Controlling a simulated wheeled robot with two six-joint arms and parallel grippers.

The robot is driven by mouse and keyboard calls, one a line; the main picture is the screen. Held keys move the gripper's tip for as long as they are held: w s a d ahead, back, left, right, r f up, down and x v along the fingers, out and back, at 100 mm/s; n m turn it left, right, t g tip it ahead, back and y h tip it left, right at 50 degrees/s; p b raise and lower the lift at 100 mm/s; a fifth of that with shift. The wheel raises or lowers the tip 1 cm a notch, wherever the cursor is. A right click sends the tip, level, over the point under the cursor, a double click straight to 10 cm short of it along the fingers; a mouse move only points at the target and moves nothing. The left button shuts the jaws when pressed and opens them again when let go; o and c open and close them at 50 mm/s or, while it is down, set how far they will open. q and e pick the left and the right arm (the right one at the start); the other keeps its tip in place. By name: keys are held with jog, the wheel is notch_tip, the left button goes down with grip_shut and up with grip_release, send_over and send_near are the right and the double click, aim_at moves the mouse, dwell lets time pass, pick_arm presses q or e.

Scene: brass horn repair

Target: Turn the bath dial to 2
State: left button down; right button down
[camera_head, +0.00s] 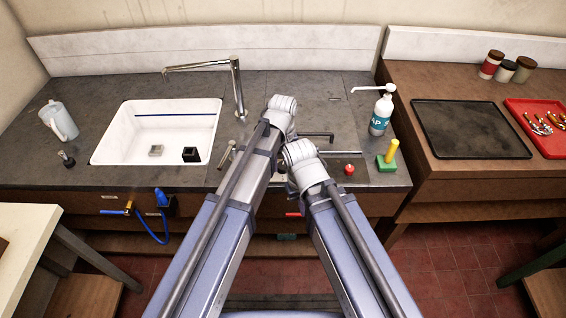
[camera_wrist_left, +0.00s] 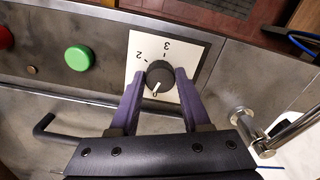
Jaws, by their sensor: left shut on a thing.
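The bath dial is a black round knob (camera_wrist_left: 160,75) on a pale square plate (camera_wrist_left: 189,45) in the left wrist view. The digits 2 and 3 show on the plate, the 2 at the knob's upper left and the 3 above it. The knob's white pointer is toward the picture's bottom, slightly left, away from both digits. My left gripper (camera_wrist_left: 159,74) is shut on the knob, with one purple finger on each side. In the head view my arms hide the dial. My right gripper cannot be made out there.
A green button (camera_wrist_left: 78,58) and part of a red one (camera_wrist_left: 5,38) sit beside the dial plate. A dark bar handle (camera_wrist_left: 42,126) is close to my left gripper. The head view shows a white sink (camera_head: 118,151), soap bottle (camera_head: 381,112) and black tray (camera_head: 470,128).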

pick_arm(q)
jog(key=m, duration=0.4)
jog(key=shift+m, duration=0.4)
jog(key=m, duration=0.5)
jog(key=shift+a, duration=0.15)
jog(key=m, duration=0.5)
jog(key=shift+m, duration=0.4)
jog(key=shift+w+m, duration=0.1)
jog(key=shift+m, duration=2.4)
jog(key=shift+c, duration=1.9)
grip_release()
jog(key=shift+r, duration=0.1)
